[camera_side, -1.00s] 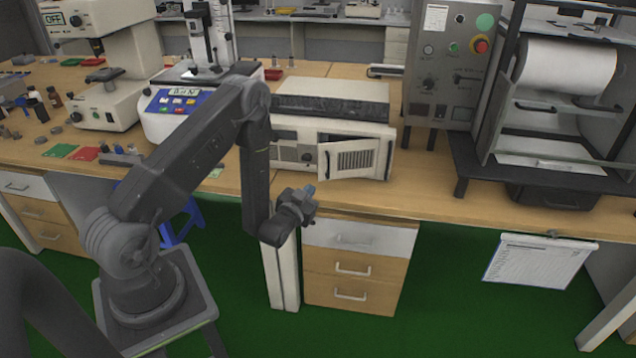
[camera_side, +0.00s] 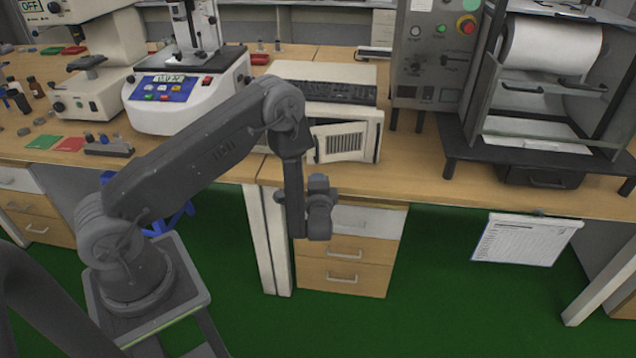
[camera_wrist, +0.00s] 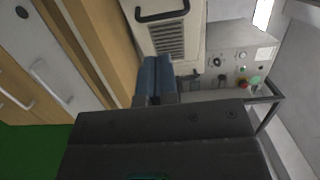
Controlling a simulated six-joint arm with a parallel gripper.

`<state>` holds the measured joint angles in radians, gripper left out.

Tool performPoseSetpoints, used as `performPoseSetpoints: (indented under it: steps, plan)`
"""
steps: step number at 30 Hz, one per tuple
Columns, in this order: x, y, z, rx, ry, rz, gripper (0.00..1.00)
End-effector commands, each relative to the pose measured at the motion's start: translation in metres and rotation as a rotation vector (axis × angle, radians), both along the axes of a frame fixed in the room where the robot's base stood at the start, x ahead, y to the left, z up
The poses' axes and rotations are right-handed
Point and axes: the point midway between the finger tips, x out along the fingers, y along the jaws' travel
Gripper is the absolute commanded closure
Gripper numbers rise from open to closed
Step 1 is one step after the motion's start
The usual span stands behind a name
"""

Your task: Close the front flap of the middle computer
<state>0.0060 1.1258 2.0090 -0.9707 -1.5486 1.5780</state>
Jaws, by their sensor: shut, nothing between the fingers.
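The computer (camera_side: 367,115) is a low beige case on the bench, behind my forearm in the side view. Its front flap (camera_side: 340,144), a pale panel with a dark vent grille, seems to stand ajar; its exact angle is unclear. In the wrist view the flap (camera_wrist: 168,42) fills the top middle, with a black handle (camera_wrist: 162,14). My gripper (camera_wrist: 154,68) has blue fingers, shut together and empty, pointing toward the flap's grille; I cannot tell whether they touch it.
A grey control box (camera_side: 435,50) with a red button and a black-framed machine (camera_side: 545,90) stand to the right. A white instrument (camera_side: 185,95) with coloured buttons stands left. Drawers (camera_side: 345,250) sit under the bench. A strip of bench before the computer is clear.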

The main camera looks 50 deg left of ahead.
Motion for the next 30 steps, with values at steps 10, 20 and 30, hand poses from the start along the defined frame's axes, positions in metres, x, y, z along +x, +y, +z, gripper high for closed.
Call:
performPoseSetpoints:
  steps: [10,20,30]
  plan:
    - [0.04,0.059,-0.001,0.0,-0.002,0.002,1.0]
    - [0.057,0.083,-0.002,0.0,-0.001,-0.001,1.0]
    - [0.057,0.084,-0.002,0.0,-0.001,-0.001,1.0]
